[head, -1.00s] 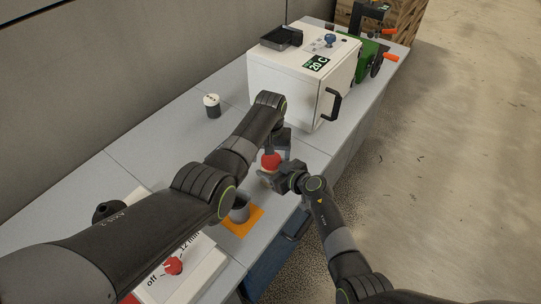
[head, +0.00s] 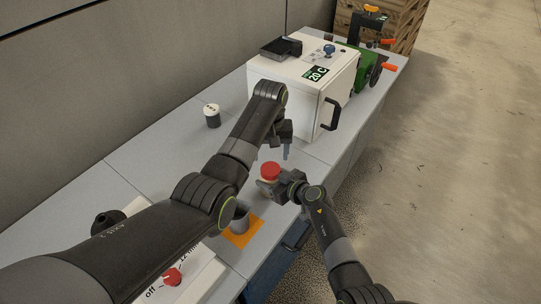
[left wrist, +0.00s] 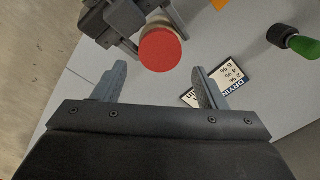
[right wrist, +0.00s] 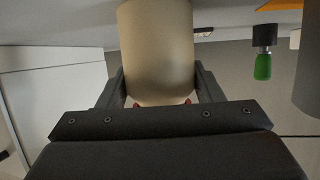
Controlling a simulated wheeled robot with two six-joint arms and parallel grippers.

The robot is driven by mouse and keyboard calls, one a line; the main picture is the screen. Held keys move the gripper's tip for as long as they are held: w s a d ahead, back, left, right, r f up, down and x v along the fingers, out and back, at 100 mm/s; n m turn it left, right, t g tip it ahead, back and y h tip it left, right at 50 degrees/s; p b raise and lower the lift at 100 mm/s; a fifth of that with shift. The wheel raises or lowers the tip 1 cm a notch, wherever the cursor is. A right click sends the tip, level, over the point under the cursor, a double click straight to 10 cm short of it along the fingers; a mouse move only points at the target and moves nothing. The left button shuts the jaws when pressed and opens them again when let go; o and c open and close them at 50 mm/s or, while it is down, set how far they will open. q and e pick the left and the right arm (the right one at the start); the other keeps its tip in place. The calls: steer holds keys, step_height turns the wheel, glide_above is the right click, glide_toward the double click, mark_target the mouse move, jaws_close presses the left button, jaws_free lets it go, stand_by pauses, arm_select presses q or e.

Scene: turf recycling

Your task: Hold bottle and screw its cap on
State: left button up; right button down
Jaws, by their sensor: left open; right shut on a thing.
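A beige bottle (right wrist: 158,50) stands between the fingers of my right gripper (right wrist: 160,90), which is shut on it. The right wrist view shows it upside down, with bits of red near the fingers. A red cap (head: 270,169) sits on top of the bottle; I cannot tell how tight it is. My right gripper in the head view (head: 270,187) hides most of the bottle. My left gripper (head: 284,150) is open and empty, apart from the cap and farther back. In the left wrist view the cap (left wrist: 160,49) shows beyond the gap between the open fingers (left wrist: 158,85).
A white oven-like box (head: 290,85) with a black handle stands behind the left gripper. A grey cup (head: 241,218) stands on an orange mat (head: 252,232) nearer me. A white-topped dark jar (head: 212,115) stands by the wall. A white panel with a red knob (head: 172,277) is in front.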

mark_target(270, 169)
arm_select(q)
steer(key=shift+r+n, duration=0.8)
steer(key=shift+r, duration=0.15)
steer(key=shift+f, duration=0.15)
steer(key=shift+f, duration=3.9)
steer(key=c, duration=0.8)
steer(key=shift+m, duration=0.7)
steer(key=shift+c, duration=0.2)
steer(key=o, duration=1.1)
